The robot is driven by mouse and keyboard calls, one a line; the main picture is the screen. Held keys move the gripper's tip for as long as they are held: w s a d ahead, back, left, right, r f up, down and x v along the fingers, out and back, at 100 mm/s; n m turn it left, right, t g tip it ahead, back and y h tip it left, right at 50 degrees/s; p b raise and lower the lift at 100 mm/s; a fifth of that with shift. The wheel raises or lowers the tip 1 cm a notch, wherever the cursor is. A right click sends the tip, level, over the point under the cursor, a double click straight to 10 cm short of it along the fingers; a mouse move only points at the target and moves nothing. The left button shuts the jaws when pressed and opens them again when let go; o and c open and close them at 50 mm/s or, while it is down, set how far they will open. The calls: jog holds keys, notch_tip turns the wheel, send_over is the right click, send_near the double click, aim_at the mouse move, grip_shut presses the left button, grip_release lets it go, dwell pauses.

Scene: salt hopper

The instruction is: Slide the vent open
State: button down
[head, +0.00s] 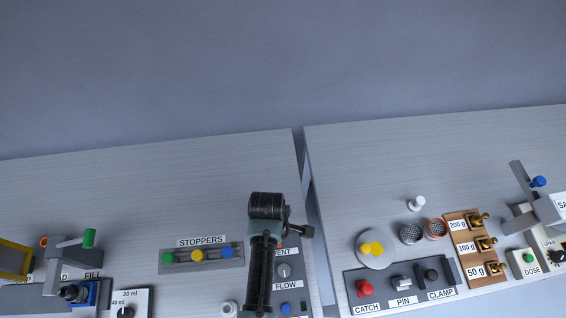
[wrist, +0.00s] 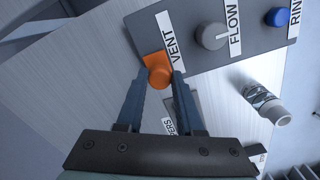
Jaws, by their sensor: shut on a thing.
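The vent is an orange slider with a round knob (wrist: 160,75) at the edge of a grey panel (wrist: 235,58), beside a label reading VENT. In the wrist view my gripper (wrist: 159,80) has its two blue-grey fingers on either side of the orange knob, shut on it. In the head view my arm covers most of the vent, and only a bit of orange (head: 279,245) shows beside it. My gripper's fingertips are hidden there.
On the same panel are a grey FLOW knob (wrist: 211,36) and a blue button (wrist: 277,16). A clear and white fitting (wrist: 266,103) stands near the panel. The STOPPERS rack (head: 201,257) lies left of my arm. A gap separates the two tables.

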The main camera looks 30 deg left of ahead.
jog(key=shift+s+a, duration=0.2)
jog(key=shift+a, duration=0.05)
jog(key=shift+w+d, duration=0.1)
jog(key=shift+d, duration=0.1)
jog(key=c, duration=0.5)
grip_release()
jog(key=shift+a, duration=0.2)
jog(key=shift+d, duration=0.1)
jog(key=shift+r, duration=0.1)
notch_tip(320, 180, up, 13)
jog(key=shift+f+b, duration=0.1)
jog(key=shift+b, duration=0.7)
jog(key=shift+w, duration=0.1)
